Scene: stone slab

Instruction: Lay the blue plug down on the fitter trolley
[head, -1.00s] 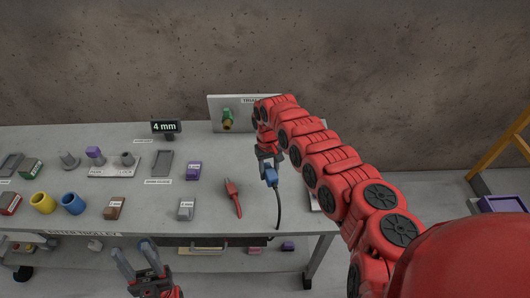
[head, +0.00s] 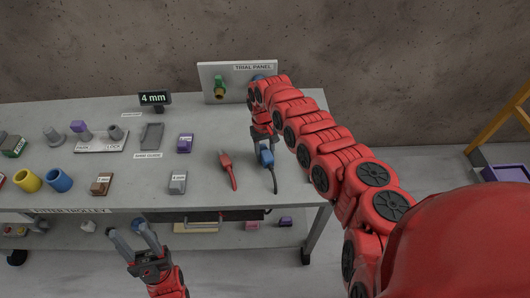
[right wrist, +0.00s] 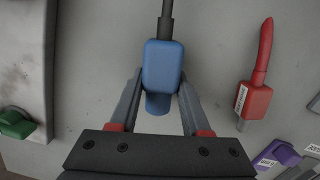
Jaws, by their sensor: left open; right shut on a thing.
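The blue plug (head: 265,155) with its dark cable is in my right gripper (head: 264,142), low over the right part of the fitter trolley (head: 210,201). In the right wrist view the two fingers of the right gripper (right wrist: 159,103) are shut on the sides of the blue plug (right wrist: 163,68), with the cable leading away from me. I cannot tell whether the plug touches the trolley top. My left gripper (head: 134,238) is open and empty, in front of the trolley's front edge.
A red tool-like piece (head: 228,170) lies just left of the plug; it also shows in the right wrist view (right wrist: 256,90). The trial panel (head: 237,84) stands behind. Purple (head: 185,143) and grey (head: 178,182) blocks lie further left. The top right of the plug looks clear.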

